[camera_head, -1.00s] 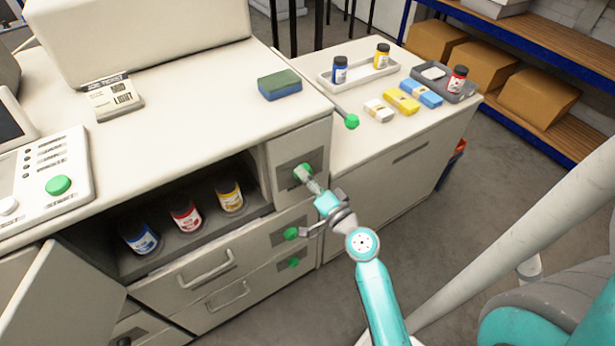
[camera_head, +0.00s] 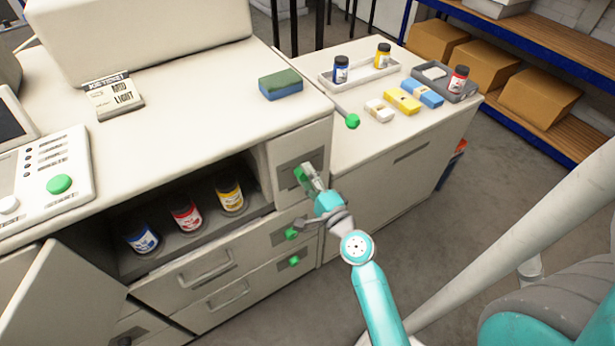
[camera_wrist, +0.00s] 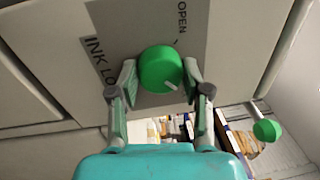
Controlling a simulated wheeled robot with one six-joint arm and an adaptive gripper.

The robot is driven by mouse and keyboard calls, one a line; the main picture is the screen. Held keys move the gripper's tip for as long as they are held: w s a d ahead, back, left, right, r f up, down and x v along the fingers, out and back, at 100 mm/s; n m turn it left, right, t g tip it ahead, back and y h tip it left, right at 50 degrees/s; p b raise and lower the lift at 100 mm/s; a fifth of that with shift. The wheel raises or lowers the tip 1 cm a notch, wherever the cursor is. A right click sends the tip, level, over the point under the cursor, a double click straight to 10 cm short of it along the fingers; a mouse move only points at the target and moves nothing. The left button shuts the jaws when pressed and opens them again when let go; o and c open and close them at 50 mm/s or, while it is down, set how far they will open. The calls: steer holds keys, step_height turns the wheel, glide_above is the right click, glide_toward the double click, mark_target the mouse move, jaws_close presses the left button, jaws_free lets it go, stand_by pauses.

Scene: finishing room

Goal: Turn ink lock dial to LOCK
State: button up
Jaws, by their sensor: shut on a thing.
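The ink lock dial (camera_wrist: 160,69) is a round green knob on a grey plate (camera_wrist: 188,22) lettered "INK LO…" and "OPEN"; the rest of the lettering is hidden. A small white mark shows on the dial's lower right side in the wrist view, away from the word OPEN. My gripper (camera_wrist: 161,76) is shut on the dial, one finger on each side. In the head view, my gripper (camera_head: 311,181) reaches the cabinet front, and the dial (camera_head: 300,174) shows partly behind the fingers.
Two green knobs (camera_head: 291,233) (camera_head: 294,260) sit below on the cabinet front. A green-ended lever (camera_head: 352,121) sticks out nearby, above right. An open bay holds ink jars (camera_head: 186,214); a cabinet door (camera_head: 62,298) hangs open at left.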

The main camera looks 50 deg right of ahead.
steer(key=shift+f, duration=0.1)
stand_by(0.3)
steer(key=o, duration=1.2)
steer(key=shift+c, duration=0.2)
steer(key=v, duration=1.2)
